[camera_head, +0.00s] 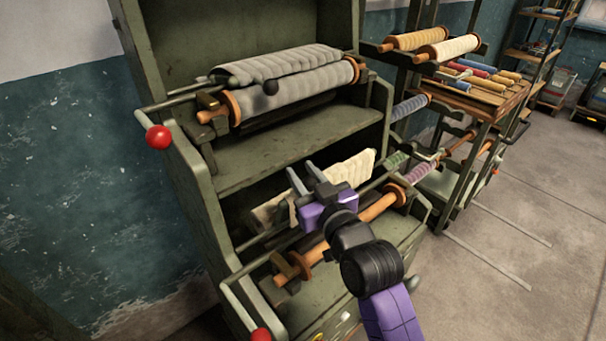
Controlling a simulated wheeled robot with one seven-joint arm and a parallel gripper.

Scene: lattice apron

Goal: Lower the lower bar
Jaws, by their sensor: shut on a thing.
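The lower bar (262,240) is a thin grey-green rod across the lower bay of the green cabinet, in front of a cream cloth roll (352,168). Its left arm ends in a red ball (261,335) at the bottom edge. My gripper (305,178), with a purple body and grey fingers, is at the middle of this bay. It is shut on the lower bar, but its body hides the place of contact. An orange-ended roller (381,208) lies below and in front.
The green cabinet (285,171) stands against a blue and white wall. A grey cloth roll (297,93) fills its upper bay. To the right is a rack with rolls and a wooden tray (492,100) of coloured spools. Open concrete floor (545,200) lies at the right.

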